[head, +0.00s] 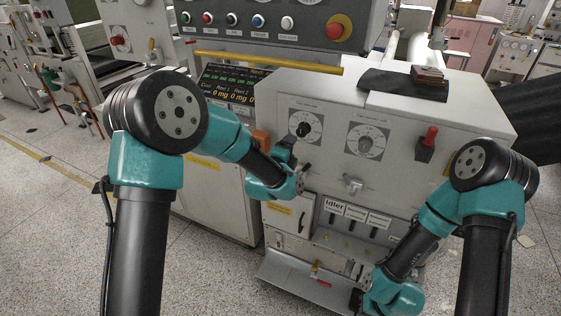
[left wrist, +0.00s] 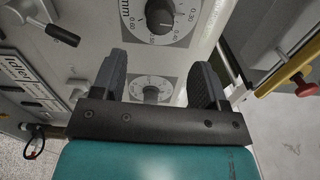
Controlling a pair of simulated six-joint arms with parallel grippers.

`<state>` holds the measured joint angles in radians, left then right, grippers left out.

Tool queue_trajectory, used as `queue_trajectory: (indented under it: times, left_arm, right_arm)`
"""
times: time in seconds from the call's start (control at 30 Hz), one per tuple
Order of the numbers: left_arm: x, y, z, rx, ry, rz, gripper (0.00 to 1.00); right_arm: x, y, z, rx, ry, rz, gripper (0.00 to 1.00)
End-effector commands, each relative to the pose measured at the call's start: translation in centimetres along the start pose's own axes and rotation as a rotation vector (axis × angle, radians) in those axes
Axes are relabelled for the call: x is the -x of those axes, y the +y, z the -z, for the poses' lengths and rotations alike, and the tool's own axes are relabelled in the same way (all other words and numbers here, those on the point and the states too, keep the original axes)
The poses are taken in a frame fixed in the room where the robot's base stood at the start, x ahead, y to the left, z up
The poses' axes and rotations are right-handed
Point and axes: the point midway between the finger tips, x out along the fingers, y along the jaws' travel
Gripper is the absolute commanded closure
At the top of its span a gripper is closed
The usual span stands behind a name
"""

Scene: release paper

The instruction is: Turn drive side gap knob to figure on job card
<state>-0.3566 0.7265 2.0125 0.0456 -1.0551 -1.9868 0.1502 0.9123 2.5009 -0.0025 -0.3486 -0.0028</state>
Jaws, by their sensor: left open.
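Two round white dials sit on the front of the pale machine cabinet. The left dial (head: 305,127) has a black knob (head: 303,129) and the right dial (head: 367,140) has a greyish knob. Their side labels are too small to read. My left gripper (head: 293,162) is open and empty, just below and left of the left dial. In the left wrist view a large dial with a dark knob (left wrist: 160,17) lies beyond the fingertips. A smaller-looking dial (left wrist: 151,88) shows between the open fingers. My right gripper (head: 362,297) is low at the bottom edge, its fingers unclear. I cannot identify a job card.
A red-handled switch (head: 430,138) and a small lever (head: 354,186) stick out of the cabinet. A black cloth (head: 400,84) with a reddish-brown stack (head: 428,75) lies on top. A yellow bar (head: 250,60) runs behind the left gripper. An Idler label (head: 335,206) is below the dials.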

Motion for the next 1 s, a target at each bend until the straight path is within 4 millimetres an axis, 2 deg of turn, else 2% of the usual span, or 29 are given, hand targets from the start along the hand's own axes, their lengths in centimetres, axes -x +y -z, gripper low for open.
queue_trajectory:
  times: [0.2, 0.4, 1.0]
  left_arm:
    - [4.1, 0.0, 0.0, 0.0, 0.001, -0.001, 0.33]
    - [6.3, 0.0, 0.0, 0.0, 0.0, 0.0, 0.33]
    - [6.8, 0.3, -0.1, 0.011, 0.0, -0.008, 0.33]
  right_arm:
    - [0.0, 0.0, 0.0, 0.0, 0.0, 0.0, 1.0]
    - [0.0, 0.0, 0.0, 0.0, 0.0, 0.0, 1.0]
    - [0.0, 0.0, 0.0, 0.0, 0.0, 0.0, 1.0]
